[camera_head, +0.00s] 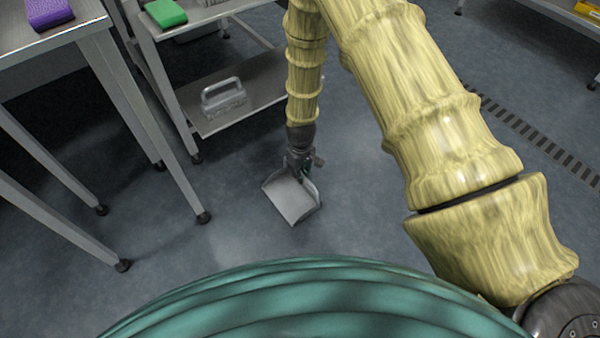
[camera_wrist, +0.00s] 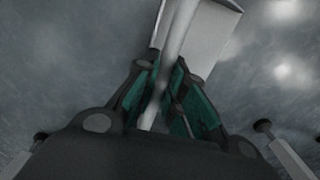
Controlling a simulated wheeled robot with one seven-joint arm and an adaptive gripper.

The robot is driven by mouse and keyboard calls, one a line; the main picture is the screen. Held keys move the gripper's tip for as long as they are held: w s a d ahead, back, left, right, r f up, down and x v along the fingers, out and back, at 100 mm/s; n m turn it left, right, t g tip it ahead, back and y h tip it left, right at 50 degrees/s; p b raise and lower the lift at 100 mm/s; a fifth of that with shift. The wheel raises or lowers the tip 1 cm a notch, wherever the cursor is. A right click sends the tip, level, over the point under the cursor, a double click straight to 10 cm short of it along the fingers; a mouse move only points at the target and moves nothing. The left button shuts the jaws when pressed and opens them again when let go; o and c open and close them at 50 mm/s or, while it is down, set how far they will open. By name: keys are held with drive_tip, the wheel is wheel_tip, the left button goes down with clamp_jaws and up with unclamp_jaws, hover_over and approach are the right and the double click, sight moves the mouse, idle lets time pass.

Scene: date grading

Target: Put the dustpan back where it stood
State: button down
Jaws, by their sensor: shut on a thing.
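The grey dustpan (camera_head: 291,200) is at or near the floor in the head view, below my arm. My gripper (camera_head: 300,165) points down at its handle end. In the wrist view the dustpan's pan (camera_wrist: 212,38) is at the top, and its pale handle (camera_wrist: 176,40) runs down between the green pads of my gripper (camera_wrist: 172,98). The gripper is shut on the handle. I cannot tell whether the pan touches the floor.
A cart (camera_head: 190,98) with a handled grey tool (camera_head: 223,97) on its lower shelf and a green block (camera_head: 166,13) above stands left of my arm. A steel table (camera_head: 92,22) with a purple sponge (camera_head: 48,12) is further left. Floor right of the dustpan is clear.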

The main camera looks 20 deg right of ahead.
drive_tip(key=shift+f, duration=0.2)
drive_tip(key=c, duration=1.4)
unclamp_jaws()
drive_tip(key=shift+r, duration=0.1)
